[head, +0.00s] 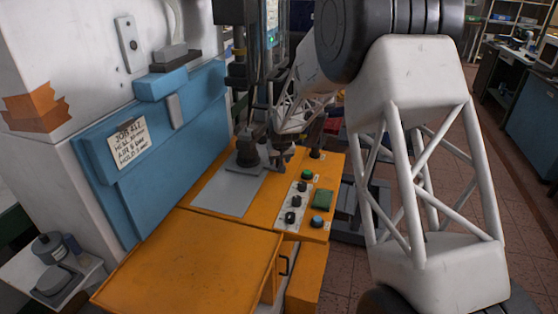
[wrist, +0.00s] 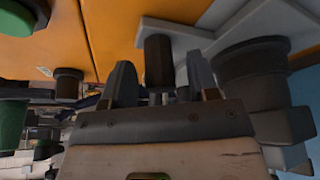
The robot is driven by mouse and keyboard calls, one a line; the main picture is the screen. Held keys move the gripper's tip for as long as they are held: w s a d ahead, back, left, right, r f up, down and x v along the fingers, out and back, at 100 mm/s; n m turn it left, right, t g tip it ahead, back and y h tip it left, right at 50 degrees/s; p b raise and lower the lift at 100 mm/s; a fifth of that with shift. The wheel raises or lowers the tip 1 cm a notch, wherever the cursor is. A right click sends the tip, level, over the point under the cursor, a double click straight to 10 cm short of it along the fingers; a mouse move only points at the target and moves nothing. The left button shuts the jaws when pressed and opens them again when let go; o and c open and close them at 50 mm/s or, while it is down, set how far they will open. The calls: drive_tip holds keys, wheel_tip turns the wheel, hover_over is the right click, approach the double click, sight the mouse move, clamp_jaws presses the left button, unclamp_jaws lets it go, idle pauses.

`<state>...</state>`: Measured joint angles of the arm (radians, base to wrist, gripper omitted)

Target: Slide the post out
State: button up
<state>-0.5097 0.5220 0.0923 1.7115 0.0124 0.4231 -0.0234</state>
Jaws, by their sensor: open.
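The post (wrist: 158,62) is a short dark cylinder, seen in the wrist view between the two fingers of my gripper (wrist: 161,84). The wrist view appears upside down, with the post's base end at a grey plate (wrist: 190,40) near the top. The fingers are open, one on each side of the post, with a visible gap on the left; whether the right finger touches it I cannot tell. In the head view my gripper (head: 280,158) is over the orange machine table (head: 215,235), and the post is not clearly seen there.
A larger dark stepped cylinder (head: 247,150) stands close to the left of my gripper on the table. A button panel (head: 298,200) and a black knob (head: 315,153) lie to the right. A blue panel (head: 150,150) rises at the left. The front table is clear.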

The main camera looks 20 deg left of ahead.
drive_tip(key=shift+w+f, duration=0.1)
drive_tip(key=shift+f, duration=0.25)
clamp_jaws()
